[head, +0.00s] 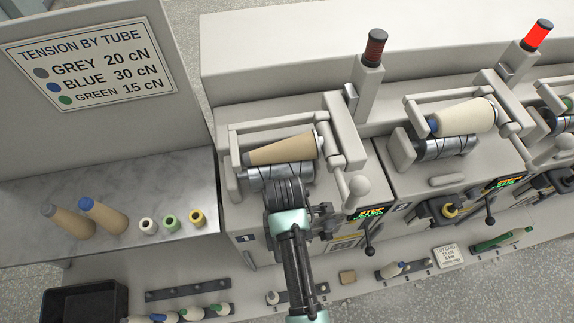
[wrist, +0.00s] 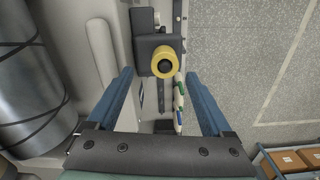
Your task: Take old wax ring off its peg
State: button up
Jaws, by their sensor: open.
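The old wax ring (wrist: 165,62) is yellow and sits on a dark peg mount (wrist: 152,50), seen end-on in the wrist view. My gripper (wrist: 158,78) is open, with one blue finger on each side of the view. The ring appears between and beyond the fingertips, with no visible contact. In the head view my arm (head: 290,222) reaches up to the front of the left winding unit, and it hides that unit's ring. A similar yellow ring on a dark mount (head: 447,208) shows on the unit to the right.
A tan cone (head: 280,150) lies above my arm on the left unit. A metal drum (wrist: 40,80) is close at left in the wrist view. A lever with a dark knob (head: 369,250) stands right of my arm. Several spools and cones stand on the left shelf (head: 190,180).

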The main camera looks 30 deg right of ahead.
jog(key=f, duration=0.2)
jog(key=f+p, duration=0.1)
jog(key=f, duration=0.1)
jog(key=shift+s+f, duration=0.1)
jog(key=shift+s, duration=0.3)
jog(key=shift+f, duration=0.35)
grip_shut()
